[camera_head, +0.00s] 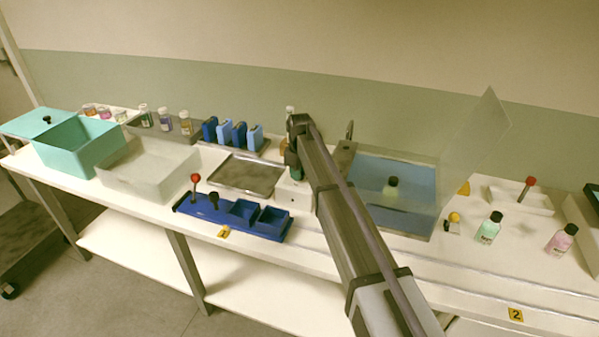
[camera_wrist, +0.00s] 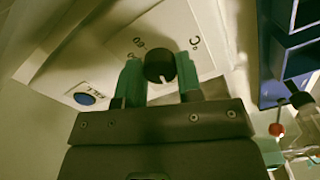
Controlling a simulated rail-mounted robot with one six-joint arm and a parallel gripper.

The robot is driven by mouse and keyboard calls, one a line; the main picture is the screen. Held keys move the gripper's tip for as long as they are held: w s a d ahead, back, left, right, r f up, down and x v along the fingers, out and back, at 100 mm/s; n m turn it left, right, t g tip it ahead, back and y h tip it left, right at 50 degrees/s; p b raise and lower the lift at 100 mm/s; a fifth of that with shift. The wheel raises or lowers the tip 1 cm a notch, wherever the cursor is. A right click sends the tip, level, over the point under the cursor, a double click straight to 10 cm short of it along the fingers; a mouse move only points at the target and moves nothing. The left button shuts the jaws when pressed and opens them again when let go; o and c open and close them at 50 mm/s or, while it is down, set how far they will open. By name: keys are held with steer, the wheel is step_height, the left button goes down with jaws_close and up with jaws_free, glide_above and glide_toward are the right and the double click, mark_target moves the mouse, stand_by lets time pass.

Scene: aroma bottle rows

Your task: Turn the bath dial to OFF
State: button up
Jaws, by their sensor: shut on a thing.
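The bath dial (camera_wrist: 158,66) is a round black knob on a pale panel in the wrist view. A small white mark shows on its lower edge, and it faces toward my wrist. Printed marks, including a °C, lie around it; I cannot make out an OFF mark. My gripper (camera_wrist: 160,76) has one green finger on each side of the knob and is shut on it. In the head view my gripper (camera_head: 295,165) is mostly hidden by my arm, and the dial is hidden. The bath (camera_head: 415,232) is a metal basin with blue liquid and a clear raised lid (camera_head: 476,140).
A blue button (camera_wrist: 85,98) is beside the dial. A blue rack (camera_head: 240,222) with a red-knobbed stick (camera_head: 195,180) and a metal tray (camera_head: 246,174) are left of my arm. Green (camera_head: 489,229) and pink (camera_head: 561,240) bottles stand right.

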stand_by(0.3)
steer(key=o, duration=0.9)
steer(key=shift+r, duration=0.1)
step_height(320, 180, up, 11)
steer(key=p, duration=1.1)
steer(key=shift+f, duration=0.2)
